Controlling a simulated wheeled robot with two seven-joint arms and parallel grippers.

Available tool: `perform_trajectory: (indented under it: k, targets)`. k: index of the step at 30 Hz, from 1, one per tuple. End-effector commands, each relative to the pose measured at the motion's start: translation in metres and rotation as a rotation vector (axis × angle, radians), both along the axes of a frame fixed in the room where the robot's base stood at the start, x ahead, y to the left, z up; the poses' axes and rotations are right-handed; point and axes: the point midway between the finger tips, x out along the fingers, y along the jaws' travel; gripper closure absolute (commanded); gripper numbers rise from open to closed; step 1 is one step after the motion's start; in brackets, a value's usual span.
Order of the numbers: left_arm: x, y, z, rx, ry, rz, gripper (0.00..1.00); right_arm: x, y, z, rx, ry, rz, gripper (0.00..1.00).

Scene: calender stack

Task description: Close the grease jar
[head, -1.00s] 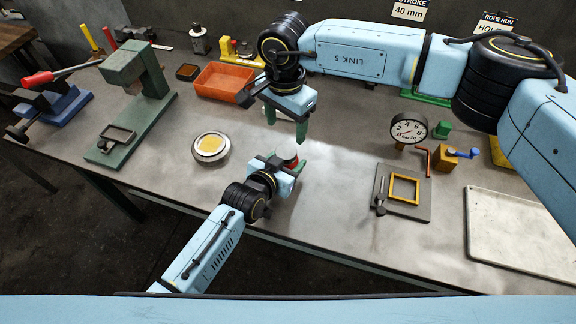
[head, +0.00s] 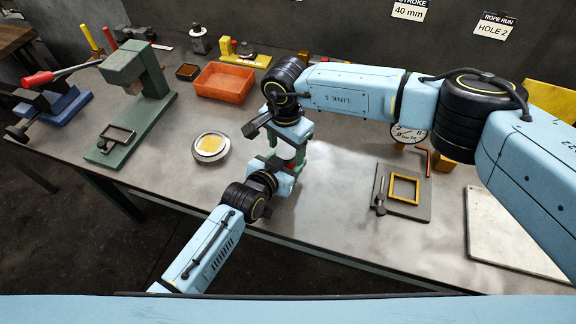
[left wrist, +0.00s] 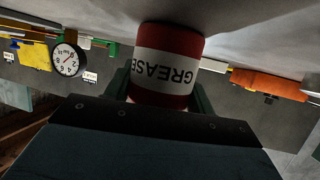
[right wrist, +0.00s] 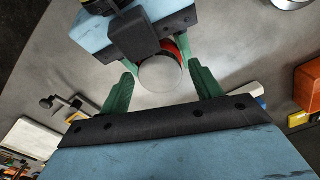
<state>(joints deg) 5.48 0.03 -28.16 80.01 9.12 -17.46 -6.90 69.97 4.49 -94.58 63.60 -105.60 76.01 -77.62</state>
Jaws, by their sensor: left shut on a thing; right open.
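The grease jar (left wrist: 168,62) is red with a white band reading GREASE. In the left wrist view it sits between the two green fingers of my left gripper (left wrist: 162,92), which is shut on it. In the right wrist view I look down on the jar's pale round top (right wrist: 162,76); a little red shows beside it. My right gripper (right wrist: 162,74) is open, directly above the jar, with one green finger on each side of the top. I cannot tell whether the fingers touch it. In the head view my right gripper (head: 297,150) mostly hides the jar.
A round dish with a yellow centre (head: 210,147) stands left of the grippers. An orange bin (head: 224,83) is behind it. A plate with a yellow frame (head: 404,189) and a dial gauge (head: 409,134) stand to the right. The bench front near the jar is clear.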

Motion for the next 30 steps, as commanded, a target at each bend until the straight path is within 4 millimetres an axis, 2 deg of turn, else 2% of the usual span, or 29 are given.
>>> perform_trajectory:
  k: [4,12,15,20,27,30]
  targets:
    - [-0.0002,0.0001,-0.0006,0.000,0.001,0.000,1.00,0.0001,0.0001,0.0002,0.000,0.000,0.000,0.36]
    - [-0.0002,0.0001,-0.0006,0.000,0.001,0.000,1.00,0.0001,-0.0001,0.0004,0.000,0.000,0.000,0.71]
    - [-0.0001,0.0002,-0.0006,0.000,0.001,0.000,1.00,0.0001,-0.0001,0.0005,0.000,0.000,0.000,0.82]
    - [-0.0001,0.0002,-0.0006,0.000,0.001,0.000,1.00,0.0000,-0.0001,0.0004,0.000,0.000,-0.065,0.82]
    - [-0.0001,0.0003,-0.0006,0.000,0.001,0.000,1.00,0.0000,-0.0003,0.0002,0.000,0.000,-0.410,0.82]
    - [-0.0001,0.0003,-0.0006,0.000,0.001,0.000,1.00,0.0000,-0.0003,0.0003,0.000,0.000,-0.422,0.82]
